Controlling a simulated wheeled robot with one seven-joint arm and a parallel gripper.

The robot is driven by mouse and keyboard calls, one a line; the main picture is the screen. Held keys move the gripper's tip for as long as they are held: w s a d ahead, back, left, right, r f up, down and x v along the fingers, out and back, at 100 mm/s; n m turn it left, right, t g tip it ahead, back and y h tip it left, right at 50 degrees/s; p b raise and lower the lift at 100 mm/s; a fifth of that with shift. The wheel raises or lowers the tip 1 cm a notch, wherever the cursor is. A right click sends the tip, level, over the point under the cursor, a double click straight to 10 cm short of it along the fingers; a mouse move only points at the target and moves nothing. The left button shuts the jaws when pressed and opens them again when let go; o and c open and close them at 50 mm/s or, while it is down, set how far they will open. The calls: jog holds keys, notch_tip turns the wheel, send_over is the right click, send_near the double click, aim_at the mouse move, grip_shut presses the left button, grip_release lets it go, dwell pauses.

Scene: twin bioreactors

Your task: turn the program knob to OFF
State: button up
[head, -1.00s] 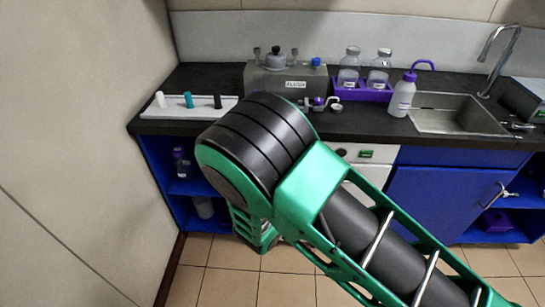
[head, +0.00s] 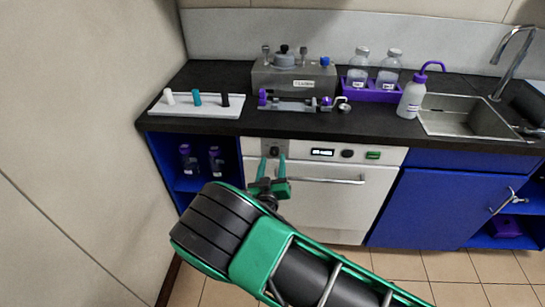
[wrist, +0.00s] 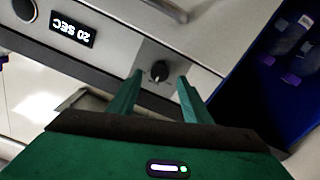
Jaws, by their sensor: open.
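The black program knob (head: 274,151) sits on a grey plate at the left end of the white appliance's front panel. In the wrist view the knob (wrist: 160,71) stands between my fingertips as seen from the camera, with its pointer tilted; the small markings around it are unreadable. My gripper (head: 272,163) is open, its two green fingers pointing at the panel. In the wrist view my gripper (wrist: 160,80) shows one fingertip on either side of the knob, apart from it. The fingertips appear just short of the knob.
A display (wrist: 73,31) reads 20 SEC, upside down in the wrist view. A round black dial (head: 347,153) and a green switch (head: 373,155) are farther right. A handle bar (head: 330,181) sticks out below the panel. The counter (head: 220,128) overhangs above.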

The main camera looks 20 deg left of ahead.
aim_at(273, 155)
jog(key=shift+x, duration=1.7)
jog(key=c, duration=1.1)
jog(key=shift+o, duration=0.3)
jog(key=shift+s+a, duration=0.1)
jog(key=shift+a, duration=0.3)
jog(key=shift+d+f+n, duration=0.1)
jog(key=shift+d+n, duration=0.2)
jog(key=n, duration=0.8)
jog(key=shift+s+f, duration=0.1)
jog(key=shift+f, duration=0.05)
jog(key=shift+f+n, duration=0.1)
jog(key=shift+n, duration=1.8)
